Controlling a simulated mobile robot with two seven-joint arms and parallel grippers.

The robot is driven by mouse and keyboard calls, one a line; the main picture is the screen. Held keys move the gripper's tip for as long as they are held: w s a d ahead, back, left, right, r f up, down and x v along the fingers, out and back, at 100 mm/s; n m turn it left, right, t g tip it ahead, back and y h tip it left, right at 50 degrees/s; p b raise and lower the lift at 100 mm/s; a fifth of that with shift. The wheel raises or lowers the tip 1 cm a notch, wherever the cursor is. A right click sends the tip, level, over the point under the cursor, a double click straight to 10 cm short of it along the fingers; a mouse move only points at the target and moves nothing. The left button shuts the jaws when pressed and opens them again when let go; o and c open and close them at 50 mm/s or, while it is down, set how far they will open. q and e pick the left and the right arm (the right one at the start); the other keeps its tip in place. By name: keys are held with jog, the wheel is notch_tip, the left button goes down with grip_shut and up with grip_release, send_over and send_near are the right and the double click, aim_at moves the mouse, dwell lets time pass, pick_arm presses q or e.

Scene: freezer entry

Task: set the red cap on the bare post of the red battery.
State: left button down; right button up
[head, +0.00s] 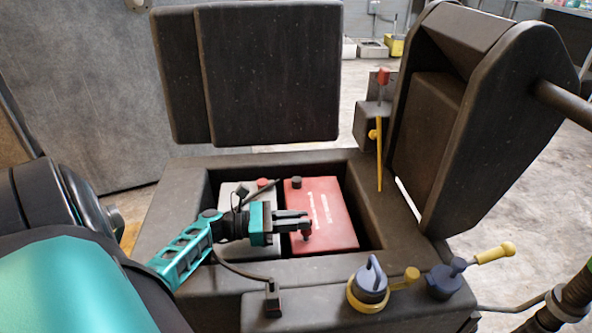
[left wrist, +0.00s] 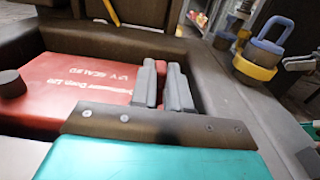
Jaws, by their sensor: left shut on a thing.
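The red battery (head: 330,212) lies in the open dark compartment, beside a pale battery (head: 265,245). A black cap (head: 296,182) covers its far post; a black cap also shows at the left in the left wrist view (left wrist: 12,84). A small dark red piece (head: 306,236), apparently the red cap, shows just below the fingertips. The bare post is hidden, and I cannot tell whether the cap touches it.
The dark compartment rim (head: 310,278) surrounds the batteries closely. On the front ledge stand a blue padlock-like piece with a yellow ring (head: 368,285) and a blue piece with a yellow handle (head: 446,278). A yellow rod (head: 379,155) stands at the back right. Another small red cap (head: 262,183) sits on the pale battery.

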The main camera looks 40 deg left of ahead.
pick_arm(q)
jog(key=shift+f, duration=0.25)
pick_arm(e)
jog(key=shift+f, duration=0.25)
pick_arm(q)
jog(key=shift+r, duration=0.15)
pick_arm(e)
jog(key=shift+r, duration=0.15)
pick_arm(q)
jog(key=shift+r, duration=0.2)
jog(key=c, duration=1)
grip_release()
jog(key=shift+c, duration=0.2)
pick_arm(e)
jog(key=shift+r, duration=0.25)
pick_arm(q)
jog(key=p+v, duration=0.1)
jog(key=v, duration=1.1)
jog(key=shift+s+a, duration=0.25)
jog(key=shift+s, duration=0.15)
pick_arm(e)
jog(key=shift+s+d+f, duration=0.25)
jog(key=shift+d+f, duration=0.3)
jog(key=shift+f, duration=0.1)
